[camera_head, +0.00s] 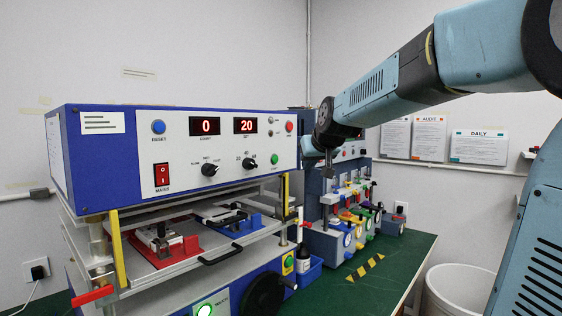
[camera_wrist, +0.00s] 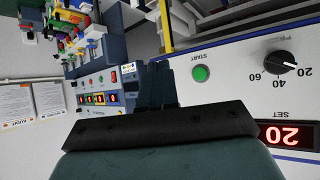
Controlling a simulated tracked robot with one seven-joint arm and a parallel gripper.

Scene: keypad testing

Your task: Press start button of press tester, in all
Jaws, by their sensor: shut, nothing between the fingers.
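The press tester (camera_head: 100,150) is a blue and white machine at the left of the head view, with red displays reading 0 and 20. Its green start button (camera_head: 275,161) sits low at the right end of the front panel. My gripper (camera_head: 328,168) hangs to the right of the panel's end in the head view. In the wrist view my gripper (camera_wrist: 156,68) is shut and empty, left of the button and apart from it in the picture. The exact distance cannot be told.
Dark knobs (camera_head: 249,163), a blue reset button (camera_head: 158,127) and a red mains switch (camera_head: 162,174) share the panel. A second tester (camera_head: 320,195) with several coloured clamps stands behind on the green table (camera_head: 400,262). A white bin (camera_head: 455,290) stands at the right.

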